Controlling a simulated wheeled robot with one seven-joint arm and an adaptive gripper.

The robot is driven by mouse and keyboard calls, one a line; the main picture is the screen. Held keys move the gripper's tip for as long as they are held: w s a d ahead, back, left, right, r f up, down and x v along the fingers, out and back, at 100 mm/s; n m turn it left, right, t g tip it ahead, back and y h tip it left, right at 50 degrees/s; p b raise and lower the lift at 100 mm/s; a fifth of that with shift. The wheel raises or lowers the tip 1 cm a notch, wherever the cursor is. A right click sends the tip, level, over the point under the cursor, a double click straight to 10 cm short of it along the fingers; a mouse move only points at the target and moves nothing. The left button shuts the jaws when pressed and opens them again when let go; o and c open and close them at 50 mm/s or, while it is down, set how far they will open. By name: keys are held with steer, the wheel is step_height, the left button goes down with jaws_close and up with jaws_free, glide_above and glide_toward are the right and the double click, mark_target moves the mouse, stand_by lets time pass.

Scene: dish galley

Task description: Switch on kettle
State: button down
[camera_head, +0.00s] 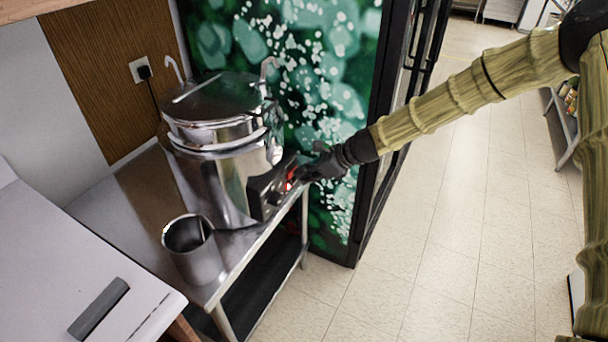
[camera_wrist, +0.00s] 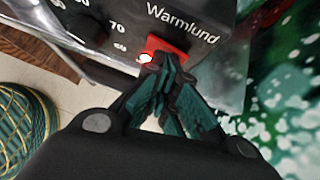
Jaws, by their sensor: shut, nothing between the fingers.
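The kettle (camera_head: 215,135) is a large steel, lidded pot with a dark control box (camera_head: 265,193) low on its right side. It stands on a steel table. In the wrist view the box (camera_wrist: 110,32) has a dial with numbers, the word "Warmlund" and a red switch (camera_wrist: 163,47) with a small bright light beside it. My gripper (camera_head: 301,174) is shut and empty at the box. In the wrist view its fingertips (camera_wrist: 163,62) are at the lower edge of the red switch; I cannot tell whether they press it.
A steel cup (camera_head: 193,250) stands on the table (camera_head: 125,215) in front of the kettle. A white counter (camera_head: 75,275) is at the left. The kettle's cord runs to a wall socket (camera_head: 141,69). A dark-framed cabinet (camera_head: 365,200) stands behind my forearm. Tiled floor lies open at the right.

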steer(key=shift+d, duration=0.1)
steer(key=s+d+r, duration=0.6)
steer(key=d, duration=0.3)
steer(key=shift+s+d+r, duration=0.15)
steer(key=shift+s+r, duration=0.1)
steer(key=shift+r, duration=0.05)
stand_by(0.4)
